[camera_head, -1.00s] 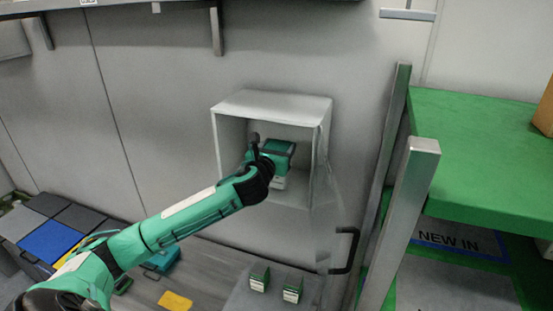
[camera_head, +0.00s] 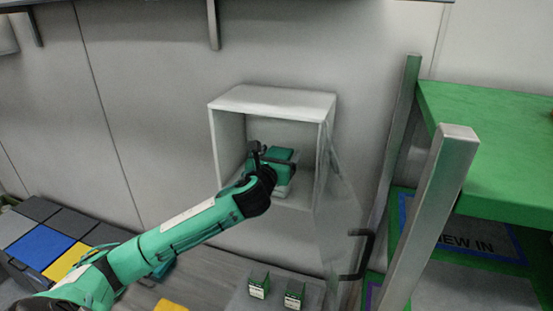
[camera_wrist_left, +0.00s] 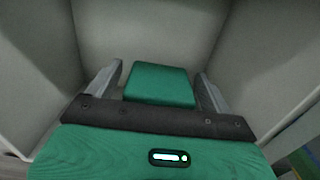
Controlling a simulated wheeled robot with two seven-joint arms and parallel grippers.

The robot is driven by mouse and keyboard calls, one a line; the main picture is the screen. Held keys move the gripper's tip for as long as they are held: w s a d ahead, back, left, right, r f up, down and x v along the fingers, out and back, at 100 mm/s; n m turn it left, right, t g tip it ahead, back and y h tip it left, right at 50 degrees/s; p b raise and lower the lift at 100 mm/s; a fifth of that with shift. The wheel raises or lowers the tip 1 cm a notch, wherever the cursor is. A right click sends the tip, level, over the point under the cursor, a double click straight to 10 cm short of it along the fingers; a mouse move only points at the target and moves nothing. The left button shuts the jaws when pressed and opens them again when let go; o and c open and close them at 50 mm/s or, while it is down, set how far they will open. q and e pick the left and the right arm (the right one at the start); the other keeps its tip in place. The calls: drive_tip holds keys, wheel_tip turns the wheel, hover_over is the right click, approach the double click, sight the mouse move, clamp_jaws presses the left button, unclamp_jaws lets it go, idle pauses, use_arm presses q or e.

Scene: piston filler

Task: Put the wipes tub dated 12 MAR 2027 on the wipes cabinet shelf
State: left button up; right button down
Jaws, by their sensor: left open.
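The wipes cabinet (camera_head: 228,146) is an open-fronted pale box on the wall, with its clear door (camera_head: 338,205) swung out to the right. The fingers (camera_wrist_left: 162,76) are spread, with small gaps at both sides of the tub. My right gripper is out of view.
Two similar green tubs, one left (camera_head: 259,287) and one right (camera_head: 294,294), stand on a grey surface below the cabinet. The door's black handle (camera_head: 361,255) sticks out at the right. A green-shelved rack (camera_head: 500,150) with metal posts stands further right.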

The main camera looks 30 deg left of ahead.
use_arm(q)
drive_tip(key=shift+s+d, duration=0.1)
drive_tip(key=shift+s, duration=0.2)
drive_tip(key=b+v, duration=0.3)
drive_tip(key=v, duration=0.8)
drive_tip(key=shift+s+b, duration=0.25)
drive_tip(key=shift+b, duration=0.1)
